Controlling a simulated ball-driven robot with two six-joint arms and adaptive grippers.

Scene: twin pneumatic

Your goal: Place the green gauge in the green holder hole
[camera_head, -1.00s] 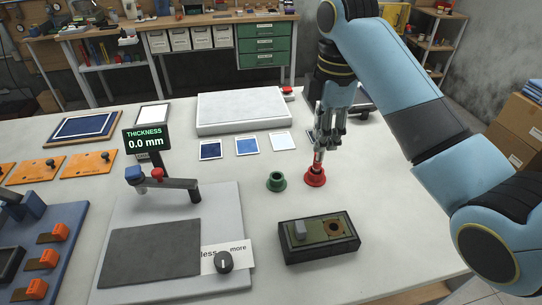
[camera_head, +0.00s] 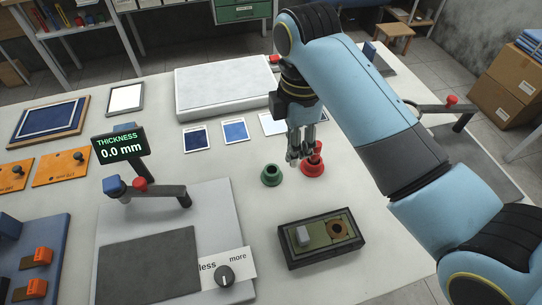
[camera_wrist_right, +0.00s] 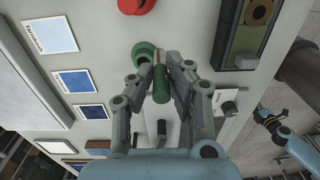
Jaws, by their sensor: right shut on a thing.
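My right gripper (camera_head: 297,157) points down over the table beside the red holder (camera_head: 312,169). In the right wrist view it is shut on the green gauge (camera_wrist_right: 161,84), a green cylinder with a thin pale and reddish part towards the holder. The green holder (camera_head: 271,175), a ring with a dark hole, stands left of the red one. It also shows in the right wrist view (camera_wrist_right: 145,50), near the fingertips. I cannot tell whether the gauge touches it. A red upright piece (camera_head: 317,149) shows above the red holder. My left gripper (camera_wrist_right: 266,117) is small and far off.
A dark box with a greenish top (camera_head: 290,252) lies in front of the holders. A grey plate with a lever and thickness display (camera_head: 121,146) stands to the left. Blue sample cards (camera_head: 236,131) and a white slab (camera_head: 220,88) lie behind. Table around the holders is clear.

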